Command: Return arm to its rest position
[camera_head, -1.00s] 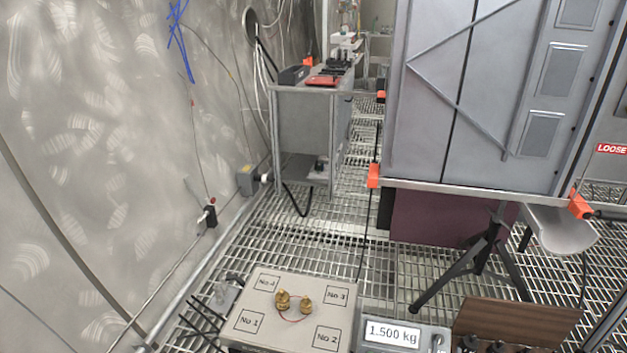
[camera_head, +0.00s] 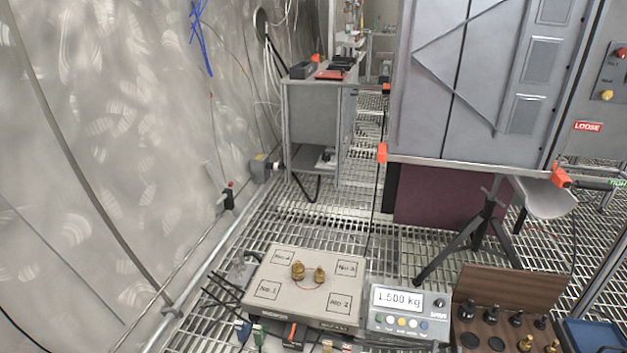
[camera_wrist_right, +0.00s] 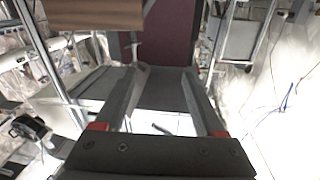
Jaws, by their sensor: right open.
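My right gripper (camera_wrist_right: 163,78) shows in the right wrist view. Its two grey fingers, with red parts at their bases, are apart with nothing between them. I cannot make it out clearly in the head view. My left gripper is in neither view. In the head view, a weighing platform (camera_head: 338,312) marked No 1 to No 4 carries two brass weights, a left one (camera_head: 298,270) and a right one (camera_head: 320,276). A display unit (camera_head: 410,326) to its right reads 1.500 kg.
An open wooden box (camera_head: 525,292) with several dark and brass weights sits at bottom right, with a blue tray (camera_head: 592,336) beside it. A grey cabinet (camera_head: 480,80) and black tripod (camera_head: 480,232) stand behind. Cables lie left of the platform. Grating floor (camera_head: 310,225) is clear behind it.

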